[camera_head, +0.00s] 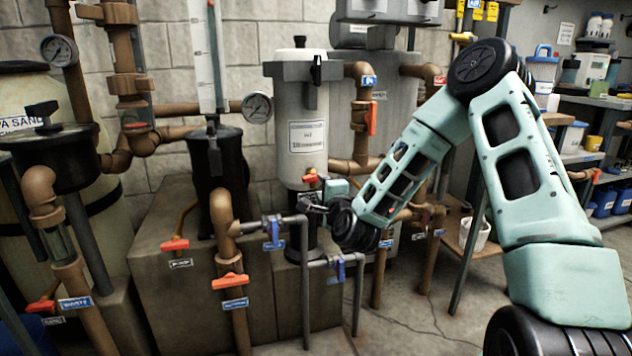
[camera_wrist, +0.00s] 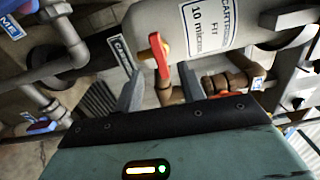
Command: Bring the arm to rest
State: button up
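My arm (camera_head: 405,175) reaches in from the right and bends down to the left, toward the white cartridge filter housing (camera_head: 308,125). My gripper (camera_head: 308,203) is in front of the lower part of that housing. In the wrist view my gripper's two fingers (camera_wrist: 161,70) stand apart, with a red-orange valve handle (camera_wrist: 159,55) showing between and beyond them. The same handle shows just above the gripper in the head view (camera_head: 310,176). Nothing is seen held. I cannot tell whether a finger touches the handle or its brown pipe.
Grey pipes with blue valve handles (camera_head: 273,235) run close to the left of and below my gripper. Brown pipes with orange handles (camera_head: 230,282) stand further left. A shelf with bottles and tubs (camera_head: 590,98) is at the right. Some concrete floor (camera_head: 425,325) is clear at the lower middle.

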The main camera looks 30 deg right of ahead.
jog(key=shift+v, duration=1.1)
jog(key=shift+a, duration=0.1)
